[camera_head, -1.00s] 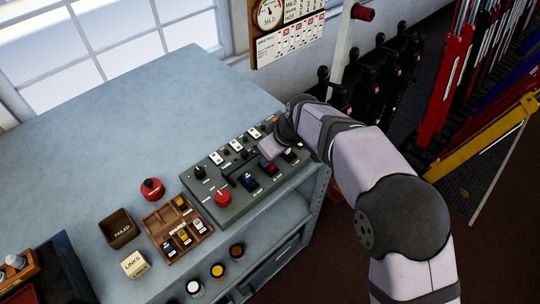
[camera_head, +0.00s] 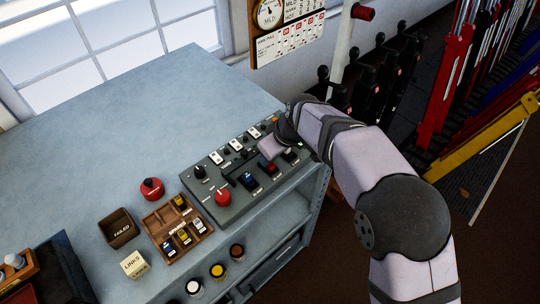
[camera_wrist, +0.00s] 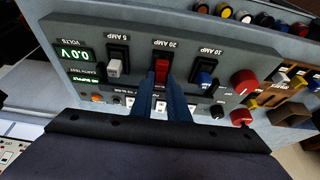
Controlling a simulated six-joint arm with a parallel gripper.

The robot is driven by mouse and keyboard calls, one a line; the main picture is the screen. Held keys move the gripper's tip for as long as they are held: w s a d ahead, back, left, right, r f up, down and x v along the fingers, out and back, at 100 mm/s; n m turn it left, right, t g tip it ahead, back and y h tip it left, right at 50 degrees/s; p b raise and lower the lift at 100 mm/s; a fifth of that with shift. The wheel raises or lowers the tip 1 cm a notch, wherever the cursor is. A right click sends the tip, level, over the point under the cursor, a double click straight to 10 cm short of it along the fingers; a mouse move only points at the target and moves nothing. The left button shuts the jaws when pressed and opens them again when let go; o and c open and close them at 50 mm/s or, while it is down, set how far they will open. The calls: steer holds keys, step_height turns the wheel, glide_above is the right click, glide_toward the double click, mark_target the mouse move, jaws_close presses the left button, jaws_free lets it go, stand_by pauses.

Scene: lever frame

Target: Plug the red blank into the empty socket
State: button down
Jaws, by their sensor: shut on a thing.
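The red blank (camera_wrist: 162,70) is at the 20 AMP socket, the middle one of three on the grey test panel (camera_wrist: 215,62). It also shows in the head view (camera_head: 266,167). My gripper (camera_wrist: 168,84) is shut on it, its narrow fingers covering the blank's near end. In the head view my gripper (camera_head: 270,156) is over the panel's right part. I cannot tell how deep the blank sits. A white blank (camera_wrist: 114,68) is in the 5 AMP socket and a blue one (camera_wrist: 204,78) in the 10 AMP socket.
A red knob (camera_head: 222,196) and a black knob (camera_head: 199,172) stand on the panel's left. A wooden spares tray (camera_head: 158,226), a dark box (camera_head: 119,228) and a red round-topped thing (camera_head: 152,189) are left of it. The bench's far part (camera_head: 140,110) is clear.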

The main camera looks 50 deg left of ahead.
steer(key=shift+f+b, duration=0.5)
steer(key=shift+f, duration=0.15)
stand_by(0.6)
steer(key=c, duration=1.2)
jaws_free()
steer(key=shift+o, duration=0.2)
steer(key=shift+r, duration=0.15)
steer(key=shift+r+p, duration=2.1)
steer(key=shift+r, duration=0.8)
